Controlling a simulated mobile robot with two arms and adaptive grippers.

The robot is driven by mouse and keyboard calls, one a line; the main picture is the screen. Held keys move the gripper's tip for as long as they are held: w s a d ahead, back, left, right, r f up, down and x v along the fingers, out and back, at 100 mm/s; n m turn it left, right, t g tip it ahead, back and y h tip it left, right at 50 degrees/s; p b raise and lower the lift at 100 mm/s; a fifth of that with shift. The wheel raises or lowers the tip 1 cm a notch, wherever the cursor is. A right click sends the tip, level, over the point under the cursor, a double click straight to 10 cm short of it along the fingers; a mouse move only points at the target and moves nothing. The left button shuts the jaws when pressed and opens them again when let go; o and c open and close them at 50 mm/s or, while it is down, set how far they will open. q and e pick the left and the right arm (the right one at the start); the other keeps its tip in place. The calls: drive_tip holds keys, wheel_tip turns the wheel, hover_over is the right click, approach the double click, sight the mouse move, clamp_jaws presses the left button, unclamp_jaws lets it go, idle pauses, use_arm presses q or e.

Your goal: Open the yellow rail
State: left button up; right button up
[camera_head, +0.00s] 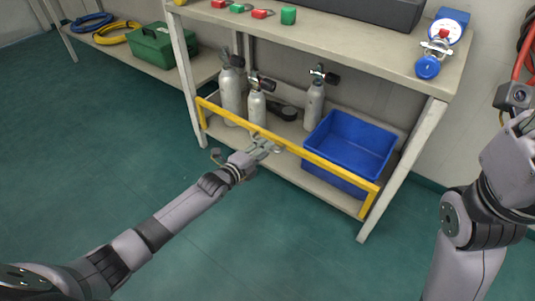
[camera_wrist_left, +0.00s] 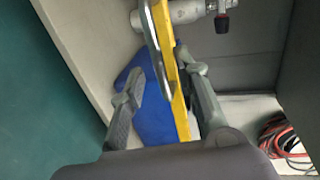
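The yellow rail (camera_head: 320,160) runs across the front of the lower shelf in the head view, standing upright with a post at each end. In the left wrist view the yellow rail (camera_wrist_left: 166,36) passes between my fingers, with a grey metal handle or bar along it. My left gripper (camera_head: 267,146) is at the middle of the rail. In the left wrist view its fingers (camera_wrist_left: 163,70) are apart: the right one is close to the rail, the left one stands clear. Contact is unclear. My right gripper (camera_head: 522,122) is cut off at the right edge.
Behind the rail stand grey cylinders (camera_head: 257,108) and a blue bin (camera_head: 350,143). The bench top (camera_head: 340,35) above carries a gauge (camera_head: 444,31) and small coloured parts. A green toolbox (camera_head: 160,46) sits back left. The green floor (camera_head: 110,150) in front is clear.

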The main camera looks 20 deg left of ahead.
use_arm(q)
drive_tip(key=shift+b+x, duration=0.5)
drive_tip(key=shift+x, duration=0.85)
clamp_jaws()
